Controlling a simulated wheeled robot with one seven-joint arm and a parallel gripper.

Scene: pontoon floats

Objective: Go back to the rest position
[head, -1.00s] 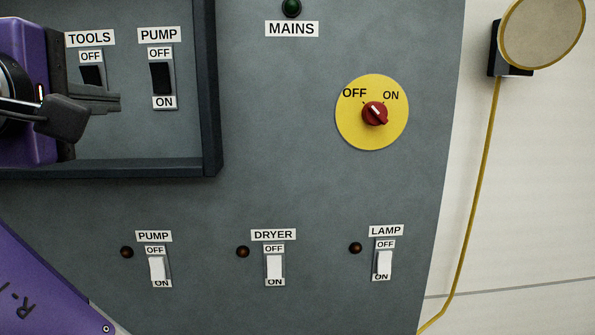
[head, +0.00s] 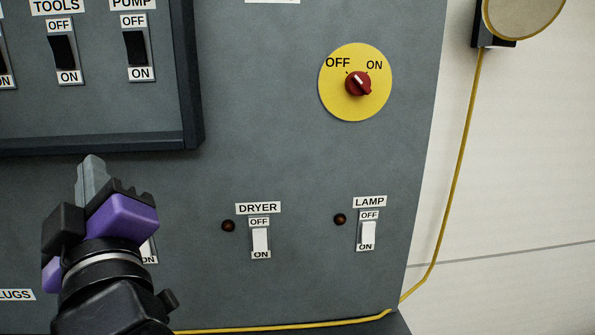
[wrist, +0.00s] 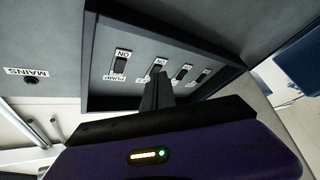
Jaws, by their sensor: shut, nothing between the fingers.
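My gripper (head: 92,178) is in the lower left of the head view, in front of the grey panel (head: 290,160). Its fingers are together and point up, with nothing between them. My gripper appears apart from the panel, but the exact gap is hard to tell.
The recess's dark frame (head: 190,80) stands out above my gripper. A red knob (head: 358,83) on a yellow disc, the DRYER switch (head: 260,240) and the LAMP switch (head: 367,234) are to the right. A yellow cable (head: 462,160) runs down the pale wall.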

